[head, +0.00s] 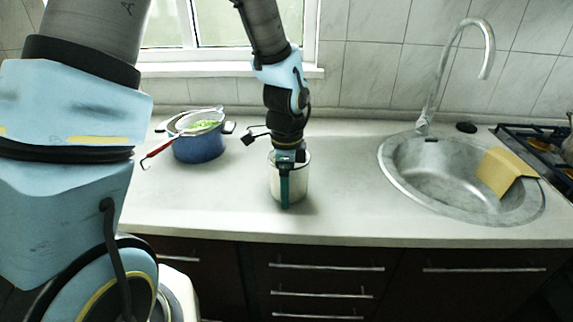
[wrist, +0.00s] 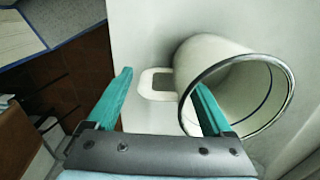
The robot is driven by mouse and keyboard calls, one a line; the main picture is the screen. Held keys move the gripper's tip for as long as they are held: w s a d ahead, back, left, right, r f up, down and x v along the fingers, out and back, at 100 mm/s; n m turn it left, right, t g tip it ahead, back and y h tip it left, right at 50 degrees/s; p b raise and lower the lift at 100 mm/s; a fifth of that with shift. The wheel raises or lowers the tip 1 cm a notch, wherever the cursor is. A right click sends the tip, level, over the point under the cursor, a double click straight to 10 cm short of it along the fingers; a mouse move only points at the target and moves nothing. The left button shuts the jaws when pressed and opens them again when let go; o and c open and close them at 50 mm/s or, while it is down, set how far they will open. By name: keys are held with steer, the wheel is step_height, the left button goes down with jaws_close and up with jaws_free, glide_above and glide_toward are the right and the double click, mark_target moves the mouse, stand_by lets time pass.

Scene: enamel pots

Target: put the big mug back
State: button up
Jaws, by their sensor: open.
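The big mug (head: 302,187) is white with a dark rim and stands upright on the counter, left of the sink. In the wrist view the mug (wrist: 215,58) shows its open mouth at the right and its squarish handle (wrist: 157,96) at the left. My gripper (wrist: 163,78) is open at the mug, with two teal fingers. The handle shows between the fingertips. The right finger overlaps the mug's mouth in the picture; I cannot tell whether it reaches inside. In the head view one finger hides part of the mug's front.
A blue pot (head: 199,148) with a strainer (head: 196,121) on top stands to the left. A steel sink (head: 425,170) with a yellow cloth (head: 503,172) on its edge lies to the right, and a stove (head: 545,150) beyond it. The counter (head: 345,190) between mug and sink is clear.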

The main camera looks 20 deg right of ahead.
step_height(320, 180, up, 10)
steer(key=shift+f+b, duration=0.2)
steer(key=shift+b, duration=0.6)
steer(key=w+a+f+n+t, duration=0.1)
steer(key=w+a+n, duration=0.1)
steer(key=a+n, duration=2)
steer(key=a, duration=0.5)
steer(key=shift+f+t, duration=0.3)
steer(key=shift+f, duration=0.05)
steer(key=shift+w, duration=0.15)
steer(key=shift+o, duration=1.2)
steer(key=shift+c, duration=0.3)
